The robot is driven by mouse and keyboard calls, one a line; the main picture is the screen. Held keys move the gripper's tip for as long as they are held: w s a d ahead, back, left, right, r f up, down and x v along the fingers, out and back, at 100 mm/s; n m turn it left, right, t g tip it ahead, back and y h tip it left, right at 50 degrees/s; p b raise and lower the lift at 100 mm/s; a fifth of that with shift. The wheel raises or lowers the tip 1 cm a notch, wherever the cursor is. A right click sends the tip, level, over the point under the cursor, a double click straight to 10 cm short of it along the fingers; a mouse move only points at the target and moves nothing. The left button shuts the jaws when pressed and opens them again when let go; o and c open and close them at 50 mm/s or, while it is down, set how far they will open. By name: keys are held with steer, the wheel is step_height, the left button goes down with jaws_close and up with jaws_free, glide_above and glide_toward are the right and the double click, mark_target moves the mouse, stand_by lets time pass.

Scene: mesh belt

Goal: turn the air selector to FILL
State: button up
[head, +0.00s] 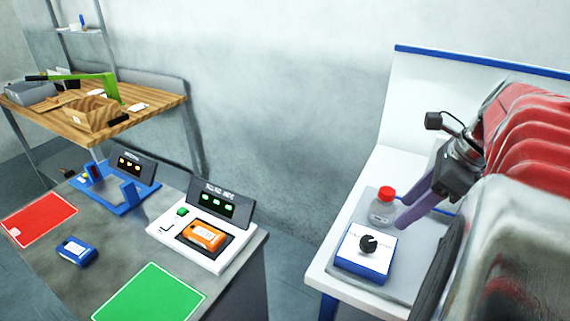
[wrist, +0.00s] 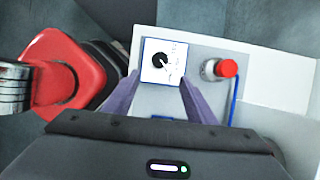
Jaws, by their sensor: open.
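The air selector is a blue box with a white top face (head: 365,255) and a black round knob (head: 368,243). It sits on a grey mat on the white bench at the right. In the wrist view the knob (wrist: 160,61) has a white pointer mark aimed toward the lower right; the labels are too small to read. My gripper (head: 402,216) is open and empty, with purple fingers. It is above and to the right of the selector in the head view. In the wrist view the selector lies ahead, between the fingertips (wrist: 157,85).
A clear bottle with a red cap (head: 383,206) stands on the mat just behind the selector. A blue hose runs beside it. The grey table (head: 120,250) at left holds an orange device (head: 203,236), a blue device (head: 76,251) and coloured mats.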

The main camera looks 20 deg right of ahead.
mark_target(370, 241)
steer(key=shift+w, duration=0.1)
steer(key=x, duration=1.3)
steer(key=shift+a+f, duration=0.1)
steer(key=shift+f, duration=0.3)
steer(key=shift+c, duration=0.6)
steer(key=c, duration=0.9)
